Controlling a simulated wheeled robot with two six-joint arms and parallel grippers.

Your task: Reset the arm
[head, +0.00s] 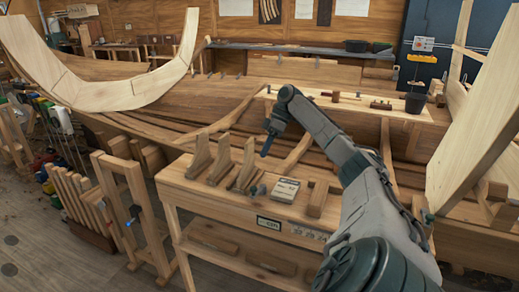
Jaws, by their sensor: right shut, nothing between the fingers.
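My right arm comes in from the lower right of the head view, rises over the small wooden bench (262,214) and bends down at its far end. My right gripper (266,146) points down, shut and empty, above the back edge of the bench near the upright wooden brackets (222,159). It looks apart from them, though the exact gap is hard to judge. My left gripper and left arm are not in view.
On the bench lie a small pale box (286,190) and a wooden block (318,198). A wooden frame (130,205) stands left of it. The planked hull (205,97) lies behind. A large curved timber (478,135) rises at the right, near my arm. Grey floor (40,245) is free at lower left.

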